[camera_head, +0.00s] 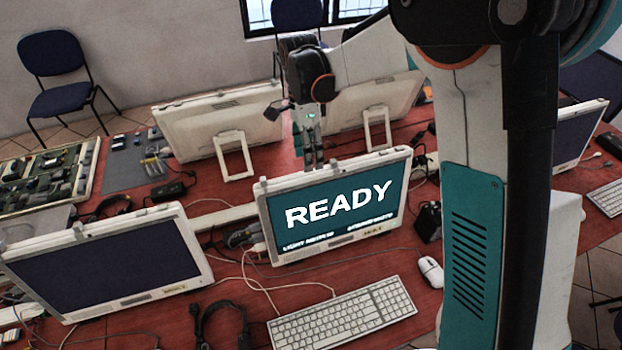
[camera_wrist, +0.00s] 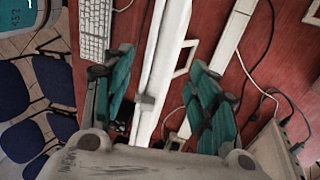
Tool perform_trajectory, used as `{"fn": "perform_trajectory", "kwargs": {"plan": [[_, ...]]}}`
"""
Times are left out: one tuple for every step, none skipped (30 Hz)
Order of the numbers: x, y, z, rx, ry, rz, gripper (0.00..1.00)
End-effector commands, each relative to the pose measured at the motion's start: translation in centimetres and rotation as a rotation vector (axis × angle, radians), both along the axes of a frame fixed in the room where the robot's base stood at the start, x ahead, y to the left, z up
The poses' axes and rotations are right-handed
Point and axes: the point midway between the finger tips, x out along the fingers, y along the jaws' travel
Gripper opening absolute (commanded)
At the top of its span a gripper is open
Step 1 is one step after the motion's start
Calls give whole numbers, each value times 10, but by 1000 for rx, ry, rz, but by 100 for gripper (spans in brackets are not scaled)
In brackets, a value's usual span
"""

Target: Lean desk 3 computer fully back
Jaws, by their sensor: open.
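A white all-in-one computer (camera_head: 335,208) with a teal screen reading "READY" stands on the red desk, its screen facing my head camera. No desk number is readable on it. My gripper (camera_head: 313,160) points down at its top edge, near the middle, and partly passes behind it. In the wrist view, the thin white computer edge (camera_wrist: 163,60) runs between my open, spread teal fingers (camera_wrist: 160,75). I cannot tell whether either finger touches it. Its stand loop (camera_wrist: 185,58) shows on the right side of the panel.
A keyboard (camera_head: 343,313) and mouse (camera_head: 430,271) lie before the computer. A dark-screened computer (camera_head: 105,262) stands left; others (camera_head: 218,123) stand behind, backs turned. Loose cables (camera_head: 225,318) cross the desk. My arm hides part of the right side.

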Motion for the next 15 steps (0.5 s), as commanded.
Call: {"fn": "perform_trajectory", "kwargs": {"plan": [[-2,-1,-12,0,0,0,53],[-3,-1,-18,0,0,0,53],[-5,-1,-26,0,0,0,53],[-6,-2,-31,0,0,1,53],[-7,-2,-37,0,0,1,53],[-8,-3,-44,0,0,1,53],[-10,-3,-49,0,0,1,53],[-11,-3,-53,0,0,1,53],[-12,-4,-59,-1,0,1,53],[-12,-4,-63,-1,0,1,53],[-13,-4,-67,-1,0,1,53],[-14,-4,-71,-1,0,1,53],[-15,-4,-73,-1,0,1,53],[-15,-5,-76,-1,0,1,53],[-16,-5,-78,-1,0,1,53]]}}
